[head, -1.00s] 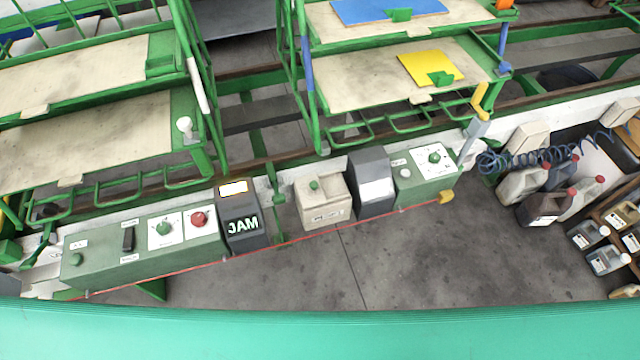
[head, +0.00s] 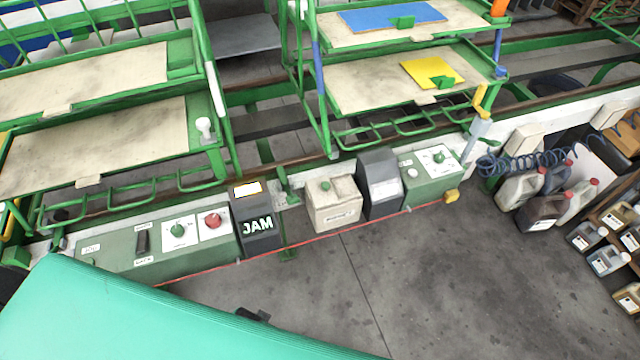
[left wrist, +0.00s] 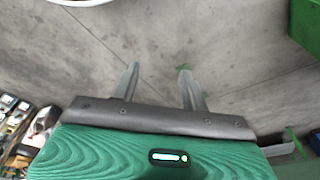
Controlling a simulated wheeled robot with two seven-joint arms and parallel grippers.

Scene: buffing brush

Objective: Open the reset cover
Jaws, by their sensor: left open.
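A row of control boxes runs along the rail in the head view. A dark box (head: 257,225) lettered JAM has a lit panel on top. To its right stand a cream box (head: 333,208) with a green button and a dark grey hood-like box (head: 380,186) with a pale label. The labels are too small to read, so I cannot tell which part is the reset cover. No lid looks raised. My left gripper (left wrist: 160,82) is open and empty over bare floor in the left wrist view, apart from the boxes. My right gripper is not in view.
A long green panel (head: 140,249) with a red knob is at left, partly behind my teal arm. A smaller green box (head: 432,178) with a dial is at right. Shelved racks (head: 100,145) stand behind. Jugs (head: 545,205) stand at right.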

